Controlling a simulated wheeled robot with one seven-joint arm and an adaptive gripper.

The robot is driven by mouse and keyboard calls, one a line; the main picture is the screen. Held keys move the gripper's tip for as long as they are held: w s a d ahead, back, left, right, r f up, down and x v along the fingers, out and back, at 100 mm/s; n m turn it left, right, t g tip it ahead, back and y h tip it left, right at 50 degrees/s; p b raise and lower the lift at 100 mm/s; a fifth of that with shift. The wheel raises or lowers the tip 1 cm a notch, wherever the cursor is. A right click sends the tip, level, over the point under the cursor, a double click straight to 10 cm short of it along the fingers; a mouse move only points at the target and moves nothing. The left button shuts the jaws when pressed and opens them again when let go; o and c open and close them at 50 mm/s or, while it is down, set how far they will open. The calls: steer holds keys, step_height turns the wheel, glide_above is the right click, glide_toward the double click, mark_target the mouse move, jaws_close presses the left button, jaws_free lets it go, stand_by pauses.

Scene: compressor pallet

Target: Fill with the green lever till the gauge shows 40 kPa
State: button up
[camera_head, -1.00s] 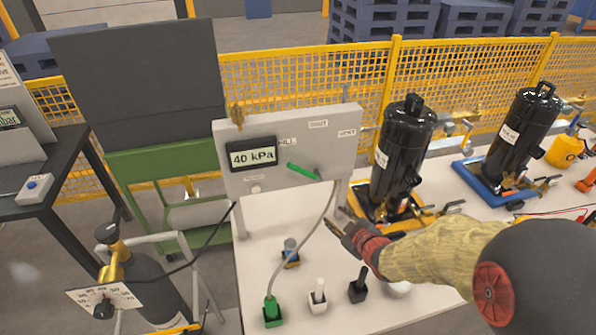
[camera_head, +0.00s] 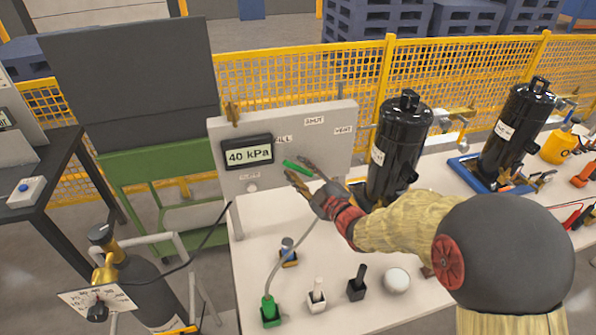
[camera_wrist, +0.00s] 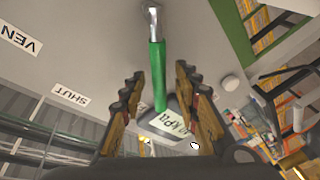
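The grey panel (camera_head: 225,128) stands at the back of the white table, marked FILL, SHUT and VENT. Its gauge (camera_head: 249,154) reads 40 kPa. The green lever (camera_head: 297,167) points left and a little up, towards the FILL side. My gripper (camera_head: 298,170) is at the lever in the head view. In the wrist view the green lever (camera_wrist: 158,75) runs between the two spread fingers of my gripper (camera_wrist: 158,92), with a visible gap on both sides. My gripper is open. Part of the FILL label is hidden.
A black compressor (camera_head: 400,145) stands close to the right of the panel, with another (camera_head: 525,120) farther right. A green-handled connector (camera_head: 269,310) with a hose, a white one (camera_head: 317,295) and a black one (camera_head: 357,285) stand at the front edge.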

steer(key=shift+w+a, duration=0.25)
steer(key=shift+w, duration=0.1)
steer(key=shift+c, duration=0.2)
steer(key=c, duration=0.8)
